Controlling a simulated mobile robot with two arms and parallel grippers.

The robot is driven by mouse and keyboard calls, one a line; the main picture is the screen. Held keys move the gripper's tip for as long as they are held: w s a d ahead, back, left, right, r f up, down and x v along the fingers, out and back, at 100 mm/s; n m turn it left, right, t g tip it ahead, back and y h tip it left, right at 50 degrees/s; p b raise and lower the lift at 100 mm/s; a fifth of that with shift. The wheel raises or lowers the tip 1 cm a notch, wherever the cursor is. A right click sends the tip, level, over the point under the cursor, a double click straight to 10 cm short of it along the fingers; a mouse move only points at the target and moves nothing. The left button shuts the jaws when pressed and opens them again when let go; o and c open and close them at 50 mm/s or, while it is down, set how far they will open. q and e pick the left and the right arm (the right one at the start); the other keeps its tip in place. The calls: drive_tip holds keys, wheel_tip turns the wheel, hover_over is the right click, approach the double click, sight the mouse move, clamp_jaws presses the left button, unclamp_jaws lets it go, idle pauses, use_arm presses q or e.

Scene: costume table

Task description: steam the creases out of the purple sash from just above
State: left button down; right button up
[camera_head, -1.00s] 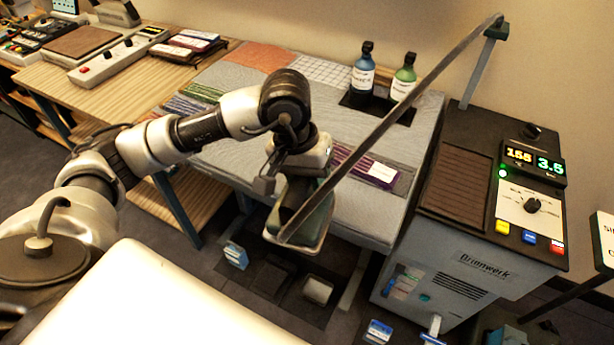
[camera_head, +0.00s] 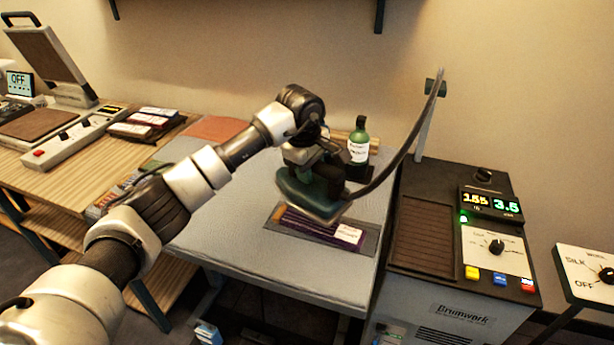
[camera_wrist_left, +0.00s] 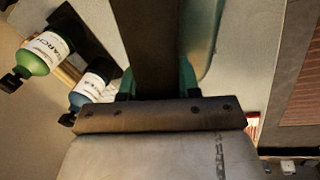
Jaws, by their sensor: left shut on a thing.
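The purple sash (camera_head: 308,226) lies folded on a dark grey mat (camera_head: 368,242) on the padded grey table, with a white label on its right end. My left gripper (camera_head: 318,165) is shut on the handle of a teal steam iron (camera_head: 305,197), whose hose runs up to the right. The iron is over the sash's back part and hides some of it. I cannot tell whether it touches the cloth or hovers just above. In the left wrist view, part of the teal iron (camera_wrist_left: 201,40) shows past the gripper. My right gripper is not in view.
A green bottle (camera_head: 358,149) stands behind the iron; a blue bottle (camera_wrist_left: 90,85) beside it shows in the left wrist view. The steam station (camera_head: 430,225) at right reads 155 and 3.5. Folded cloths (camera_head: 148,122) lie on the wooden table at left. The table's front is clear.

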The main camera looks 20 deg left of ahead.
use_arm(q)
drive_tip(key=shift+f, duration=2.35)
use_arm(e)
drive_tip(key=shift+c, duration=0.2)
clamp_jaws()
